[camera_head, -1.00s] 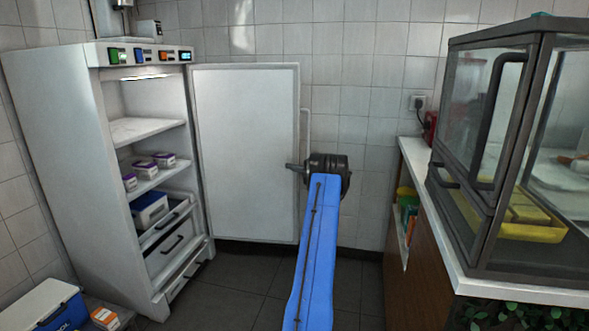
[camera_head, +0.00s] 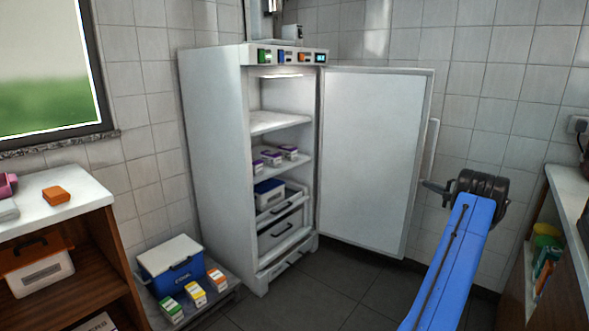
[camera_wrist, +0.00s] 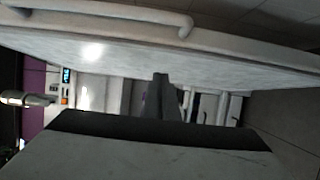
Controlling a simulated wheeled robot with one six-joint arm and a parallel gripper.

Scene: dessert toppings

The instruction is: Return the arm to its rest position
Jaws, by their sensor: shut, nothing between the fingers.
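My blue arm (camera_head: 448,262) extends up from the lower right in the head view, in front of the open fridge door (camera_head: 370,150). My gripper (camera_head: 428,187) is a small dark shape left of the black wrist, near the door's handle edge; whether it touches the door cannot be told. In the wrist view my gripper (camera_wrist: 160,78) is shut and empty, with a pale panel edge above it. No object is held.
The white fridge (camera_head: 215,160) stands open with small boxes on its shelves. A blue and white cooler (camera_head: 172,268) and several small boxes sit on a low platform at its left. A shelved counter (camera_head: 90,230) is at far left, another counter (camera_head: 570,215) at right. Dark floor lies between.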

